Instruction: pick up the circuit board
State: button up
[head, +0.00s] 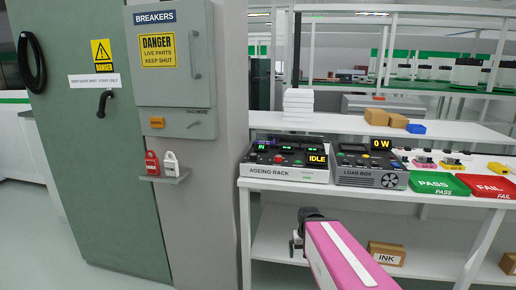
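I cannot make out a circuit board for certain in the head view. Small pink and yellow pieces (452,164) lie on the white bench (300,184) behind the trays, too small to identify. My arm, pink with a white stripe, reaches up from the bottom of the view. Its dark end with my gripper (299,240) is in front of the bench, below the top's front edge and apart from it. The fingers are too small and dark to read, and I see nothing held in them.
On the bench stand an ageing rack (285,172), a load box (372,178), a green PASS tray (433,191) and a red FAIL tray (490,194). White boxes (298,105) are stacked behind. An INK carton (387,261) sits on the lower shelf. A breaker cabinet (172,85) stands left; floor before it is clear.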

aim_at(420, 162)
jog(key=z, duration=1.35)
jog(key=i+l+u, duration=0.2)
jog(key=l, duration=0.25)
jog(key=i+l+u, duration=0.2)
jog(key=l, duration=0.25)
jog(key=l+u, duration=0.2)
jog(key=l, duration=0.25)
